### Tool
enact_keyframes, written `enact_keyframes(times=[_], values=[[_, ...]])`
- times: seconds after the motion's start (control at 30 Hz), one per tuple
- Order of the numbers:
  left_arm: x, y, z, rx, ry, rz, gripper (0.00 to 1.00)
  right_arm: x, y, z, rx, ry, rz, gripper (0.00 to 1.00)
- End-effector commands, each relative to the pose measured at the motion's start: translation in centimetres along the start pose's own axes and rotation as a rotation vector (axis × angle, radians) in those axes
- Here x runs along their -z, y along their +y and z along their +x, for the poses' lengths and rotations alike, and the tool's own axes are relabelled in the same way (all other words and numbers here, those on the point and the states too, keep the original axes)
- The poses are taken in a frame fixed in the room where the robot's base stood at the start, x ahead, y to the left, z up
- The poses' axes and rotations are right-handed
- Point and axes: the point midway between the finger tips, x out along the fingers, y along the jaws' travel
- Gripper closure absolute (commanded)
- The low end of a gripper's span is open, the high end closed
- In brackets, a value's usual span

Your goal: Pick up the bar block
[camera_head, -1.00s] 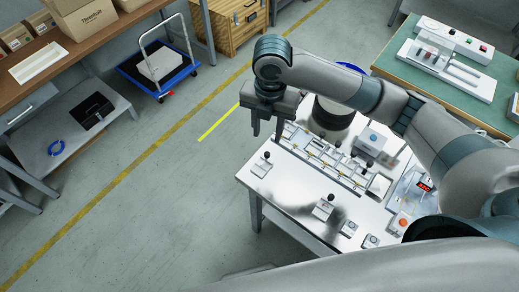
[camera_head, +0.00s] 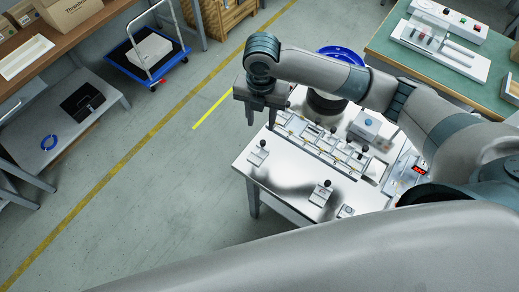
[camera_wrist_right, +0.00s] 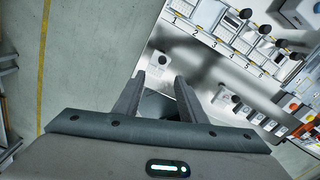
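My right gripper (camera_head: 261,118) is open and empty, pointing down above the far left part of the white worktable (camera_head: 285,185). It also shows in the right wrist view (camera_wrist_right: 159,80), its two fingers apart. A small light block with a black knob (camera_head: 257,156) sits on the table just below the gripper in the head view. In the right wrist view a knobbed block (camera_wrist_right: 157,62) shows just beyond the fingertips, apart from them. Another knobbed block (camera_head: 321,194) stands nearer the front. I cannot tell for certain which piece is the bar block. My left gripper is out of view.
A numbered row of fixtures (camera_wrist_right: 228,32) runs along the table. A green bench (camera_head: 390,42) is behind.

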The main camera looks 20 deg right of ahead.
Motion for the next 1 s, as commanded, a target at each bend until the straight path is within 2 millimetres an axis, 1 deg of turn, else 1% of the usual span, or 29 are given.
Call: enact_keyframes(times=[0.03,0.3,0.43,0.6,0.87,1.0], values=[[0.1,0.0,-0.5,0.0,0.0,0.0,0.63,0.2,-0.1,0.8,0.004,0.004,0.001,0.62],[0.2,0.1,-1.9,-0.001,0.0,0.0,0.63,0.1,-0.1,5.5,0.003,0.002,0.001,0.62],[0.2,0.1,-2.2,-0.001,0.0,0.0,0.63,0.0,0.0,7.1,0.001,0.001,0.0,0.62],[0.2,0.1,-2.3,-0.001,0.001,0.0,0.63,0.0,-0.1,8.0,0.0,0.0,0.0,0.62],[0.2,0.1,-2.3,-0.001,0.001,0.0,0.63,0.0,0.0,8.0,0.0,0.0,-0.001,0.62],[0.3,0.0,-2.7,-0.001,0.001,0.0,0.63,0.0,-0.1,8.3,0.001,0.001,0.0,0.62]])
